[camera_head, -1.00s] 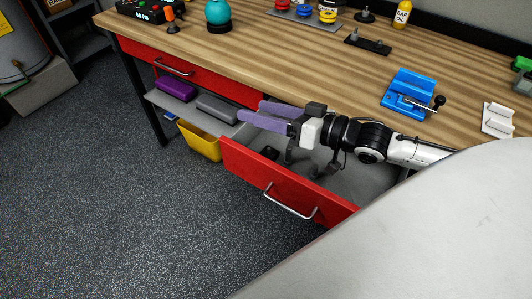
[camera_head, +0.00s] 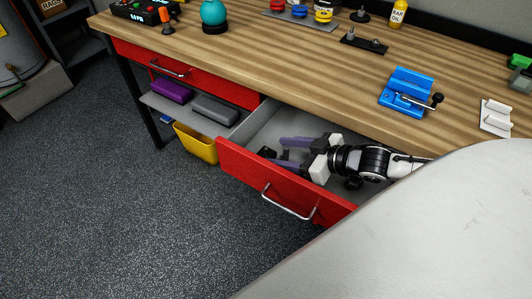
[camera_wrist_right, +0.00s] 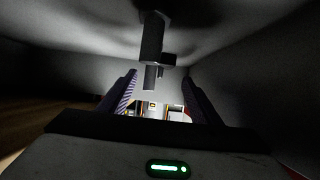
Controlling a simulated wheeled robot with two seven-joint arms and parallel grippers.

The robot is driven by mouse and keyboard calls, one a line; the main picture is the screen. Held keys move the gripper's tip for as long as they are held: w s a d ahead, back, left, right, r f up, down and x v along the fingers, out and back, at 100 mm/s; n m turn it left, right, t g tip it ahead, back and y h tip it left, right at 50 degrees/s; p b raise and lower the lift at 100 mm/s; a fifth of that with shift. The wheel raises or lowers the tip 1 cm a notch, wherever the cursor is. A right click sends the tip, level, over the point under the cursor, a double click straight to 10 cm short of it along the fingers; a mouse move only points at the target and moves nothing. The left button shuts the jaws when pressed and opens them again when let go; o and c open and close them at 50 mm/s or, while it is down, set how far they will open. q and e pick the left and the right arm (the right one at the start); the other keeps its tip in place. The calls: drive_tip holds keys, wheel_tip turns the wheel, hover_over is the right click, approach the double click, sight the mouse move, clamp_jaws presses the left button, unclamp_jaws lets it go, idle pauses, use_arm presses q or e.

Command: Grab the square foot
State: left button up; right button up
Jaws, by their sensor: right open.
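My right gripper (camera_head: 283,153) is inside the open red drawer (camera_head: 275,183), its purple fingers apart and pointing left. A small dark piece (camera_head: 267,153) lies in the drawer just beyond the fingertips. In the right wrist view, the open fingers (camera_wrist_right: 160,80) frame a dark post-like piece with a flat block at its end (camera_wrist_right: 153,40). It stands ahead of the fingers, and nothing shows held between them. The drawer is dim, so I cannot tell for sure which dark piece is the square foot. My left gripper is not in view.
The wooden bench top (camera_head: 300,70) overhangs the drawer and holds a blue clamp (camera_head: 408,92) and a white bracket (camera_head: 496,117). A yellow bin (camera_head: 196,143) and a shelf with purple and grey cases (camera_head: 214,109) are left of the drawer. The floor in front is clear.

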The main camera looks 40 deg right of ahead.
sight(267, 151)
drive_tip(key=shift+b+x, duration=0.7)
drive_tip(key=shift+x, duration=2.15)
drive_tip(key=shift+f, duration=0.1)
drive_tip(key=shift+s, duration=0.1)
drive_tip(key=c, duration=1.2)
